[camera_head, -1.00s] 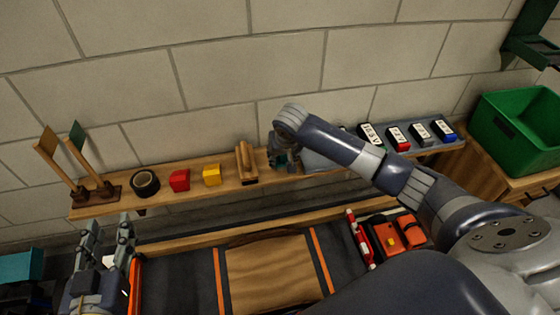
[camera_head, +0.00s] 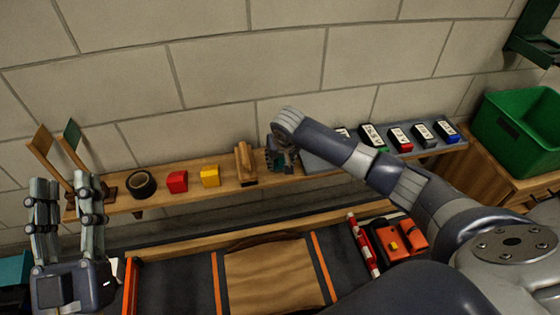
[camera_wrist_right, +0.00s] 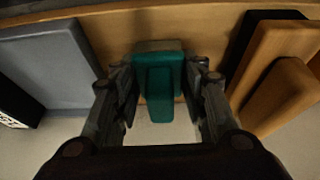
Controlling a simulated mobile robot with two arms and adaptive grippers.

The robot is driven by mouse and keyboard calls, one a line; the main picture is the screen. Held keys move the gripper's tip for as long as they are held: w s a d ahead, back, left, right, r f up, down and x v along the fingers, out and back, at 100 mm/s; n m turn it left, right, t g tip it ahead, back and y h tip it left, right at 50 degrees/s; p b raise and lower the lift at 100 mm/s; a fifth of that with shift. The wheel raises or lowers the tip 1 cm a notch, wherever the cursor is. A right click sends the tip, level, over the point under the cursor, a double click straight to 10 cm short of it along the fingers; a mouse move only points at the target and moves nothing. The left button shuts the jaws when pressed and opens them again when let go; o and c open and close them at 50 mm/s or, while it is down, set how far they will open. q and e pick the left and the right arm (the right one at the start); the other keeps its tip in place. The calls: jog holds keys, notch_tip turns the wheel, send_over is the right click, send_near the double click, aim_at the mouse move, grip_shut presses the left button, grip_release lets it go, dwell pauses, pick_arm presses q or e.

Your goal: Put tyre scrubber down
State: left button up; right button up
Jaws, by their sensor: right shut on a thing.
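The teal tyre scrubber (camera_wrist_right: 160,82) is between the fingers of my right gripper (camera_wrist_right: 160,92) in the right wrist view. The gripper is shut on it. In the head view my right gripper (camera_head: 281,157) is at the wooden wall shelf (camera_head: 222,184), just right of a wooden block brush (camera_head: 246,163), and my forearm partly hides it. The scrubber is at the shelf surface; I cannot tell whether it bears on it. My left gripper (camera_head: 64,188) is at the lower left, fingers up and apart, empty.
Yellow (camera_head: 210,176) and red (camera_head: 177,181) blocks and a tape roll (camera_head: 141,184) stand left along the shelf. The brush also shows close beside my gripper in the wrist view (camera_wrist_right: 284,92). A green bin (camera_head: 515,125) is far right.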

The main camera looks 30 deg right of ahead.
jog(key=shift+f, duration=0.1)
dwell(0.3)
jog(key=o, duration=0.9)
jog(key=shift+o, duration=0.2)
